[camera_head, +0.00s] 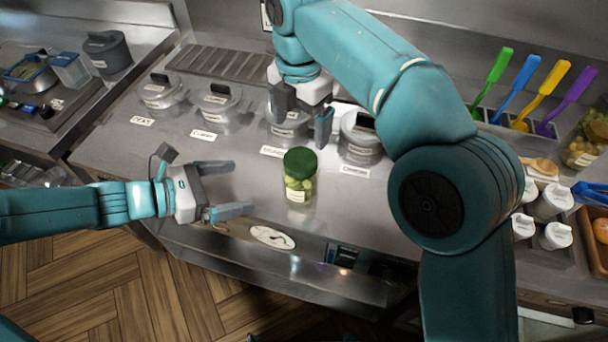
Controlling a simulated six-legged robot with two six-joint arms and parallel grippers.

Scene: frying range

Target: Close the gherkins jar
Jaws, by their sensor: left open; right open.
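The gherkins jar (299,188) is a clear jar with green contents and a white label, standing upright near the counter's front edge. A dark green lid (300,161) sits on its top; I cannot tell whether it is screwed tight. My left gripper (241,189) is open and empty, to the left of the jar, fingers pointing toward it and apart from it. My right gripper (301,120) is open, above and behind the jar, pointing down in front of the lidded containers, not touching the jar lid.
Several lidded metal containers (220,103) with labels stand along the back of the counter (120,160). Coloured spatulas (540,95) stand in a rack at the right. White shakers (552,201) and another jar (588,140) are farther right. The counter left of my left gripper is clear.

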